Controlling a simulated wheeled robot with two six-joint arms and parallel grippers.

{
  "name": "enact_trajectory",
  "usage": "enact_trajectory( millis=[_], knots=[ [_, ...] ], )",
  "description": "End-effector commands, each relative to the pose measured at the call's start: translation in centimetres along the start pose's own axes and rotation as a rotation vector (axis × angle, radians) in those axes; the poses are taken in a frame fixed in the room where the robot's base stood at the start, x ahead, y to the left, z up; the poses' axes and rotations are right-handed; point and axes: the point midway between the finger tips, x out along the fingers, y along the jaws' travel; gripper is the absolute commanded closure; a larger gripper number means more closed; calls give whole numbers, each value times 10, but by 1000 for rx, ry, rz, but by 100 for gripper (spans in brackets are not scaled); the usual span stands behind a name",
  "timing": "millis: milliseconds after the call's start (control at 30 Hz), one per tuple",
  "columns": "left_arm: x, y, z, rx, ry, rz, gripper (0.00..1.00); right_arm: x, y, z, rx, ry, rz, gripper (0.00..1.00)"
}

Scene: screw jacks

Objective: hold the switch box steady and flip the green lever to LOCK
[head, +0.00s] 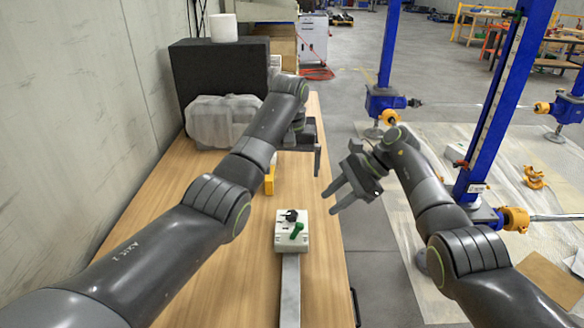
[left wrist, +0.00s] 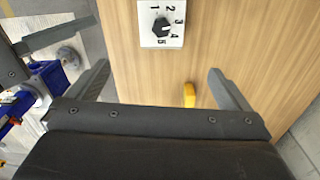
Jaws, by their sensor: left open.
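The white switch box (head: 280,243) sits on the wooden table. It carries a black knob (head: 291,215) and a green lever (head: 297,231). In the left wrist view, the box (left wrist: 148,38) is cut by the top edge. Its knob (left wrist: 161,27) and the numbers around it show, but the lever is out of view. My left gripper (left wrist: 162,82) is open and empty, apart from the box. In the head view it hangs beyond the box, partly hidden by my arm. My right gripper (head: 329,202) is open and empty, off the table's right edge, right of the box.
A grey metal bar (head: 290,290) runs from the box towards me. A yellow object (head: 270,180) lies beyond the box, also in the left wrist view (left wrist: 190,95). A plastic-wrapped bundle (head: 215,120) and a black case (head: 215,70) stand at the back left. Blue jacks (head: 480,120) stand right.

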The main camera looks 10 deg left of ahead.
Motion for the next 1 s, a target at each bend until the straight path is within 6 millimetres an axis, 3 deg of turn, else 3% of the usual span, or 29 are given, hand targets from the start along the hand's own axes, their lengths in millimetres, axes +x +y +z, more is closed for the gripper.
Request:
enact_trajectory(
  millis=[267,1000],
  knots=[
    [19,1,9,-13,-47,-19,0,0,0,0,0,0,0,64],
    [156,-1,14,-10,-44,-18,0,0,0,0,0,0,0,64]
  ],
)
